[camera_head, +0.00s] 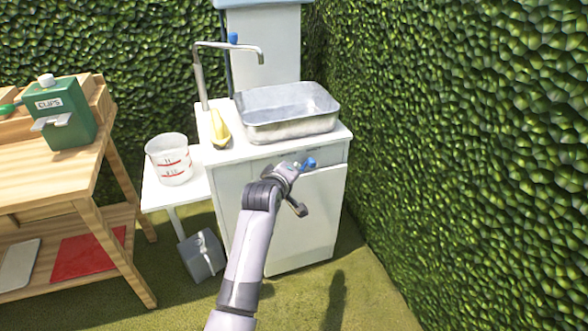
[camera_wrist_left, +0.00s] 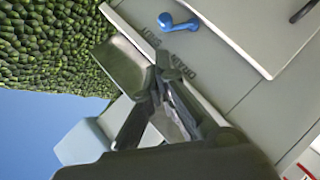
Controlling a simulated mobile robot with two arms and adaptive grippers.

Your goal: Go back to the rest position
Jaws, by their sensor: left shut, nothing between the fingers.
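My left arm reaches up from the bottom of the head view to the front of the white sink cabinet (camera_head: 305,220). My left gripper (camera_head: 294,167) is near the cabinet's upper front, beside a blue handle (camera_head: 309,163). In the left wrist view the gripper's dark fingers (camera_wrist_left: 160,82) are together and empty. The blue handle (camera_wrist_left: 178,22) is apart from them there, on the grey panel. The fingertips are small and partly hidden by the wrist in the head view. My right gripper is not in view.
A metal basin (camera_head: 290,125), a faucet (camera_head: 200,75) and a yellow object (camera_head: 219,128) are on the cabinet. A measuring bucket (camera_head: 168,160) stands on a low white table. A hedge (camera_head: 480,150) bounds the right.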

